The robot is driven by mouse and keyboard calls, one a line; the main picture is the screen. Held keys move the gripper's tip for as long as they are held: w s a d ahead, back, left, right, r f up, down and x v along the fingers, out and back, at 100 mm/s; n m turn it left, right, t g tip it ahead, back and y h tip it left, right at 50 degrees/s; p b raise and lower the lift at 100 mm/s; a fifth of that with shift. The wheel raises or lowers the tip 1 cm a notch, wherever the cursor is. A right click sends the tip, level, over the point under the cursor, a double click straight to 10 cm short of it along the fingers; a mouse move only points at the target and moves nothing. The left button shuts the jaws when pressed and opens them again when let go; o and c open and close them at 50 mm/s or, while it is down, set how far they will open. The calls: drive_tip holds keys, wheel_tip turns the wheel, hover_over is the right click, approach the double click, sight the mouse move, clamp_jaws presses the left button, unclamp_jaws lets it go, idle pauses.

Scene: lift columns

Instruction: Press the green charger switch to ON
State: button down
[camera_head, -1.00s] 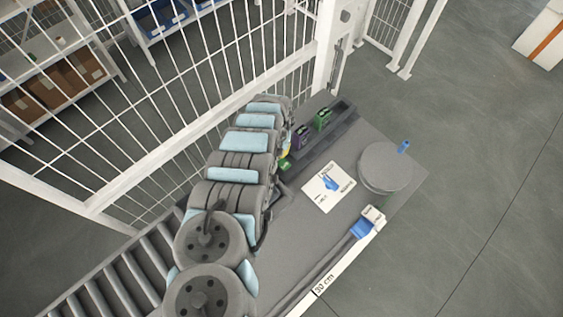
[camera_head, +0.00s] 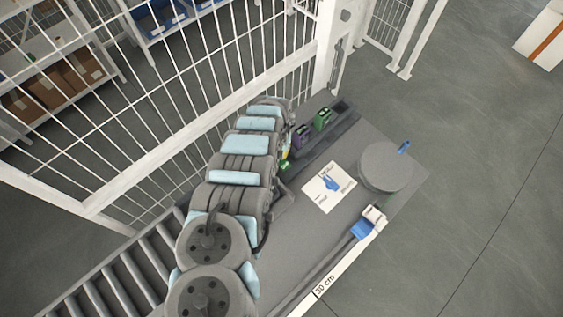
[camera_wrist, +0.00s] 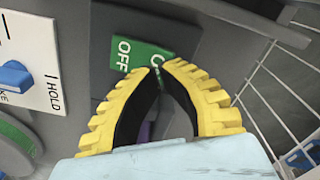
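The green charger switch shows in the wrist view as a green label plate (camera_wrist: 125,53) on a dark panel, with "OFF" readable and an "O" partly covered beside it. The switch's moving part is hidden behind my fingers, so its position cannot be told. My gripper (camera_wrist: 165,67) has yellow ribbed fingers with the tips almost together over the lower right of the plate. Nothing shows held between the tips. Whether they touch the plate cannot be told. In the head view a small green patch (camera_head: 285,165) shows beside my arm, which hides most of the gripper.
A white plate with a blue knob (camera_head: 330,183) lies on the bench, marked "HOLD" in the wrist view. Green (camera_head: 322,118) and purple (camera_head: 301,136) blocks stand in a dark tray. A round grey disc (camera_head: 385,168) is at right. A white wire fence (camera_head: 150,80) runs close behind my arm.

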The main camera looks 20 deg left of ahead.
drive_tip(key=shift+f+b, duration=0.7)
drive_tip(key=shift+f, duration=0.3)
idle(0.6)
drive_tip(key=shift+r+p, duration=2.95)
drive_tip(key=shift+r, duration=0.65)
drive_tip(key=shift+f, duration=0.1)
